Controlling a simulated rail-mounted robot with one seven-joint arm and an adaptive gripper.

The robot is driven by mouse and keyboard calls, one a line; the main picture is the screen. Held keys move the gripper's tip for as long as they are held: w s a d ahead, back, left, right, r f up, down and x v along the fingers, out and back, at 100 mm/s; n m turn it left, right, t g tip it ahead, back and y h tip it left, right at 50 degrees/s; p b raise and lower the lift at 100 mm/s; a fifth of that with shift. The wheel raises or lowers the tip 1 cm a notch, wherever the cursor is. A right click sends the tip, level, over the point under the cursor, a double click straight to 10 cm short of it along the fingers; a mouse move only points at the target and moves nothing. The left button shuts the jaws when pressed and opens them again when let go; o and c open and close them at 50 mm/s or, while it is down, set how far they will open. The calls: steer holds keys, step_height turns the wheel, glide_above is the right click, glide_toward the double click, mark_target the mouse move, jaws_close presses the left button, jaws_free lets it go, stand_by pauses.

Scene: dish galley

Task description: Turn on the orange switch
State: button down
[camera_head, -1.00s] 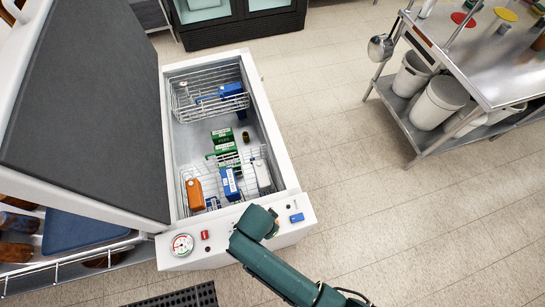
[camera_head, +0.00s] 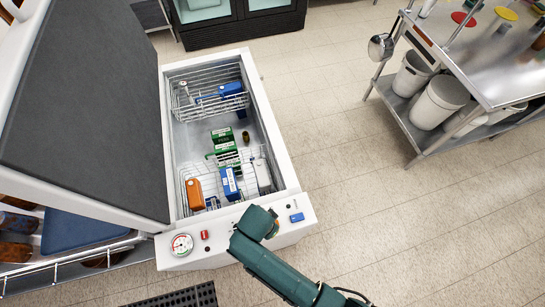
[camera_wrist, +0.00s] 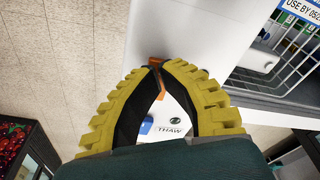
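The orange switch (camera_wrist: 160,92) shows in part in the wrist view, on a white panel, at and between the tips of my yellow-padded fingers. My gripper (camera_wrist: 155,68) has its fingertips drawn together over it, and they hide part of it. I cannot tell whether the tips grip the switch or only touch it, nor which way it is set.
The panel also bears a round dial (camera_head: 181,244), a red control (camera_head: 205,235) and a blue button (camera_head: 297,217). A THAW label (camera_wrist: 172,130) shows between the fingers. Wire baskets (camera_head: 207,92) and cartons stand inside the freezer.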

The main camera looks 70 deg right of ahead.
steer(key=shift+r+p, duration=3.35)
steer(key=shift+r, duration=0.1)
steer(key=shift+f, duration=0.1)
